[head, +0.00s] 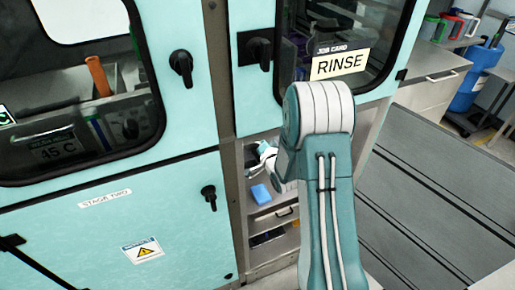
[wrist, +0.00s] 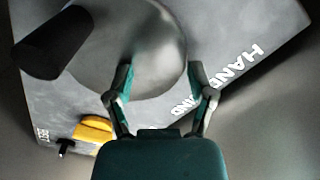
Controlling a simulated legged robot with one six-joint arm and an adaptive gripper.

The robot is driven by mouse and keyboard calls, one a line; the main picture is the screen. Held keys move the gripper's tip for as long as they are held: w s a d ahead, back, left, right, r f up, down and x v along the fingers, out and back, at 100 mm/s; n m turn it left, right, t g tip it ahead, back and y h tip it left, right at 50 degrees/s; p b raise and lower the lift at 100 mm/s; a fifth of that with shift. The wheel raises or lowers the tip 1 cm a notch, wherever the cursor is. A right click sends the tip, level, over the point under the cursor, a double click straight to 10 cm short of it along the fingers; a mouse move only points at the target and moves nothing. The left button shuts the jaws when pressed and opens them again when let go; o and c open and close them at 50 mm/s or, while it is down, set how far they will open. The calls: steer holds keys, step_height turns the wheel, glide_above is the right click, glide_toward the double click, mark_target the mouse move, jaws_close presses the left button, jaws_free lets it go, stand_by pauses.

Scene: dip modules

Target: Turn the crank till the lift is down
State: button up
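In the wrist view, a grey panel holds a large round grey metal crank hub (wrist: 130,45). A black cylindrical handle (wrist: 52,42) stands out at the upper left, apart from my fingers. My gripper (wrist: 160,80) is open, with its two teal fingertips spread in front of the hub's lower right part and nothing seen between them. I cannot tell whether the fingertips touch the hub. In the head view my arm hides the crank and most of the gripper. I cannot make out the lift in either view.
A yellow piece (wrist: 93,128) and a small black peg (wrist: 65,147) sit at the panel's lower left. In the head view, teal cabinet doors have black latches (head: 181,66), and a RINSE card (head: 340,65) hangs behind my arm. A blue block (head: 260,193) lies in an open recess.

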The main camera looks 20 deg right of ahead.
steer(key=shift+w+r, duration=0.1)
steer(key=shift+r, duration=1.3)
steer(key=shift+s+d+f, duration=0.15)
steer(key=shift+s, duration=1.4)
steer(key=s, duration=0.9)
steer(key=shift+s, duration=0.25)
steer(key=shift+d, duration=0.15)
